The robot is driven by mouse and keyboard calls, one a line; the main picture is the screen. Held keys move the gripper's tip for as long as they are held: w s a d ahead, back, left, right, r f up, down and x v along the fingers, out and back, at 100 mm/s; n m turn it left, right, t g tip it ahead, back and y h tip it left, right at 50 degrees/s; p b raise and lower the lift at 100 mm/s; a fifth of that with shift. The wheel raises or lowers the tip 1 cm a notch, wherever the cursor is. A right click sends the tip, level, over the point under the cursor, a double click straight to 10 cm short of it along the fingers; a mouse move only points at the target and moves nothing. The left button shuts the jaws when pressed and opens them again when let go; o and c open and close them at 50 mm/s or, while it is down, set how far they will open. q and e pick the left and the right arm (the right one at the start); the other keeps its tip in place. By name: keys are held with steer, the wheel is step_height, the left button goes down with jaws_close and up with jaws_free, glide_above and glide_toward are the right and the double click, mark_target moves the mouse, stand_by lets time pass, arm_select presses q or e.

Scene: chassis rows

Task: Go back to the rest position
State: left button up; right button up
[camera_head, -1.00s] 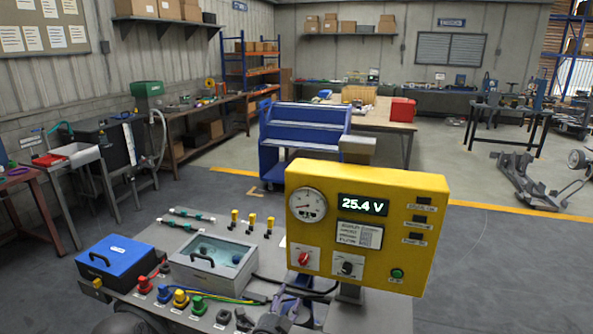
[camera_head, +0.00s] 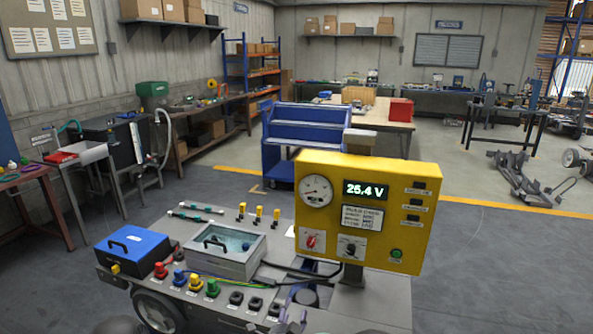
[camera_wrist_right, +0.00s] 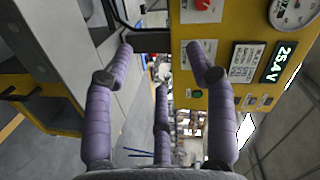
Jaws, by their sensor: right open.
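My right gripper (camera_head: 294,308) shows partly at the bottom edge of the head view, in front of the bench and below the yellow panel. In the right wrist view its purple fingers (camera_wrist_right: 160,50) are spread wide, with nothing between them. The yellow meter panel (camera_head: 415,232) reads 25.4 V and stands upright on a post. It also shows in the wrist view (camera_wrist_right: 224,25), behind the fingers. I cannot tell whether the right fingers touch anything. My left gripper is not in view.
The wheeled bench (camera_head: 330,312) carries a blue box (camera_head: 133,247), a clear-lidded grey case (camera_head: 224,262) and several coloured terminals (camera_head: 195,282). A blue cart (camera_head: 280,160) stands behind it. Open floor (camera_head: 490,280) lies to the right.

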steer(key=s+d+f+n+g+y, duration=0.25)
steer(key=s+d+f+n, duration=0.2)
steer(key=f, duration=0.55)
steer(key=s+d+f+n+g+y, duration=0.25)
steer(key=s+f+g, duration=0.2)
steer(key=f, duration=0.45)
steer(key=s+d+f+n+g+y, duration=0.1)
steer(key=s+d+f+n+g, duration=0.1)
steer(key=s, duration=1.1)
steer(key=s+d+f+n+g+y, duration=0.1)
steer(key=s+f+n+g, duration=0.3)
steer(key=s, duration=0.9)
step_height(320, 180, down, 2)
steer(key=d+g, duration=0.1)
steer(key=g, duration=0.1)
steer(key=shift+f+g+y, duration=0.15)
steer(key=shift+g+y, duration=0.15)
steer(key=shift+d, duration=0.1)
